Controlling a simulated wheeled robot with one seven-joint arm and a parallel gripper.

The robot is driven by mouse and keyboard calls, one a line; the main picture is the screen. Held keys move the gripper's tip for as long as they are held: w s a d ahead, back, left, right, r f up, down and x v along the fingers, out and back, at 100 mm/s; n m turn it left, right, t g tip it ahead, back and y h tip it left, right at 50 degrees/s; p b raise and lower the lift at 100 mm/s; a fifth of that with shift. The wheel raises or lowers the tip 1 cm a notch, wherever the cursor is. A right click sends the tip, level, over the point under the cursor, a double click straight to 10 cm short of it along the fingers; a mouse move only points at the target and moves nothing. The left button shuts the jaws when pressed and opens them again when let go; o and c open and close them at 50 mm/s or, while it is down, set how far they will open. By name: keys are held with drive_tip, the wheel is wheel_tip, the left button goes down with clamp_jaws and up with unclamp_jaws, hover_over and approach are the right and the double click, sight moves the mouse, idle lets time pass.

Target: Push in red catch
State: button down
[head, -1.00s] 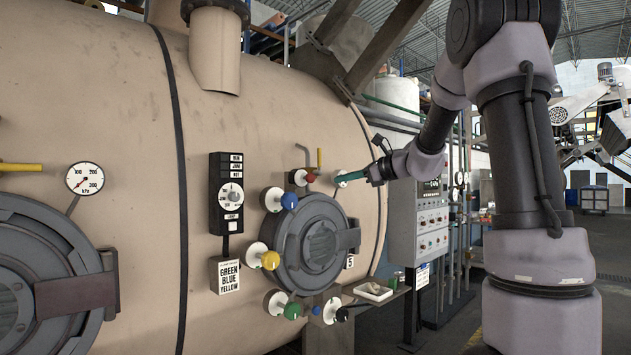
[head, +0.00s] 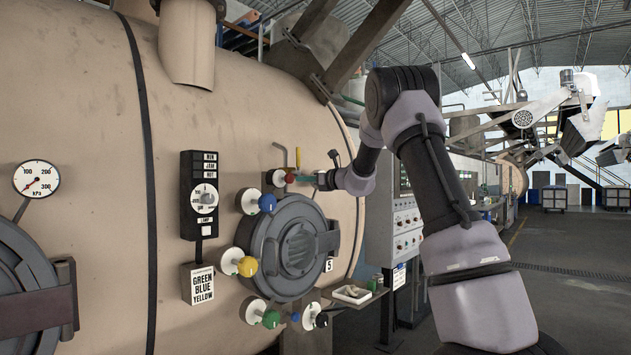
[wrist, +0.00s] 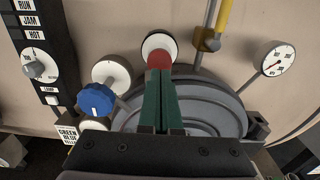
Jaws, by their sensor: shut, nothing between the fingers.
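The red catch (head: 289,178) sticks out from a white round base at the top of the dark round door (head: 292,245) on the beige vessel. In the wrist view the red catch (wrist: 158,59) is straight ahead of my fingertips, its lower part hidden behind them. My gripper (head: 297,178) is shut and empty, its green fingers pointing at the catch's end from the right. In the wrist view the fingertips of my gripper (wrist: 160,76) overlap the red end. They look very close to it or touching; I cannot tell which.
Blue (head: 267,202), yellow (head: 247,266), green (head: 271,319) and black (head: 321,320) catches surround the door. A sign (head: 203,285) reads GREEN BLUE YELLOW. A yellow-handled lever (head: 298,158) rises beside the red catch. A small shelf (head: 345,305) holds a white tray.

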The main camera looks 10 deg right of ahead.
sight(292, 178)
drive_tip(key=shift+x, duration=1.3)
drive_tip(key=shift+a, duration=0.1)
drive_tip(key=shift+x, duration=1.05)
drive_tip(key=shift+w+a+r, duration=0.1)
drive_tip(key=shift+w+a, duration=0.05)
drive_tip(key=shift+w, duration=0.15)
drive_tip(key=shift+r, duration=0.1)
drive_tip(key=shift+s, duration=0.1)
